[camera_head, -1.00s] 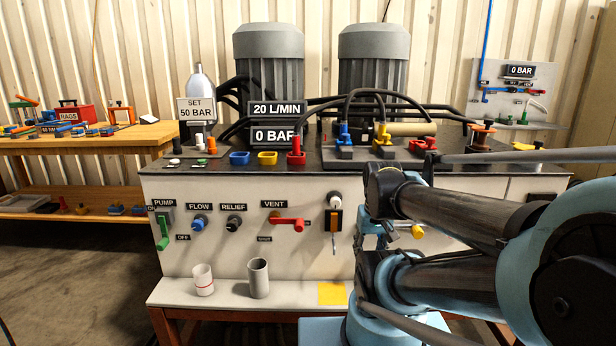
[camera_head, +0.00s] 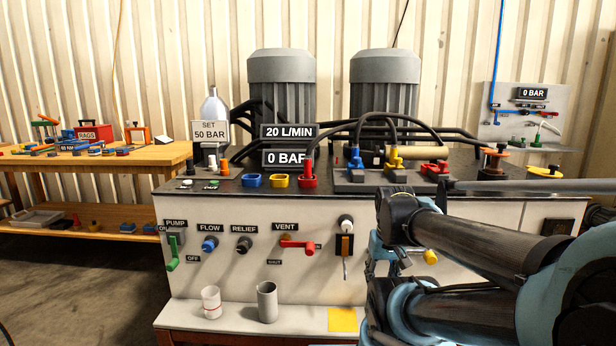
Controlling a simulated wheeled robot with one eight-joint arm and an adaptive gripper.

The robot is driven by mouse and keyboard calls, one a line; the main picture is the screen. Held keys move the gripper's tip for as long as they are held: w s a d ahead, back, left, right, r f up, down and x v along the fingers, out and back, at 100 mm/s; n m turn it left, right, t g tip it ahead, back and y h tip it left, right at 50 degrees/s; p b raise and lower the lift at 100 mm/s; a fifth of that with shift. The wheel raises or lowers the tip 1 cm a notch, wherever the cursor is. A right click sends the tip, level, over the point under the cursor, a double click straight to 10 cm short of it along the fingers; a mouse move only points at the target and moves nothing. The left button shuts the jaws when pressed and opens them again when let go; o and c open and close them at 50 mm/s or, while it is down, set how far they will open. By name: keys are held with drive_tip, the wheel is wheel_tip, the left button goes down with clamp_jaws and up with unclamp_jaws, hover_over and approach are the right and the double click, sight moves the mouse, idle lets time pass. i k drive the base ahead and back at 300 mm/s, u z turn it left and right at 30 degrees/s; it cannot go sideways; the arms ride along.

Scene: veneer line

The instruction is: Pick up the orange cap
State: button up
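A small orange cap (camera_head: 224,167) stands on the dark top of the bench (camera_head: 335,187), near its left end. It is beside a small dark piece with a white top (camera_head: 212,161), below the "SET 50 BAR" sign. My arm (camera_head: 470,238) is folded at the right of the picture, in front of the bench and well apart from the cap. I cannot make out my gripper's fingertips in this view. Nothing covers the cap.
Black hoses and two grey motors (camera_head: 281,80) are behind. A white ledge (camera_head: 235,317) below carries two cups. A wooden table (camera_head: 110,157) stands at left.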

sight(225, 171)
drive_tip(key=k, duration=0.5)
drive_tip(key=u, duration=2.05)
drive_tip(key=i, duration=1.1)
drive_tip(key=z, duration=1.15)
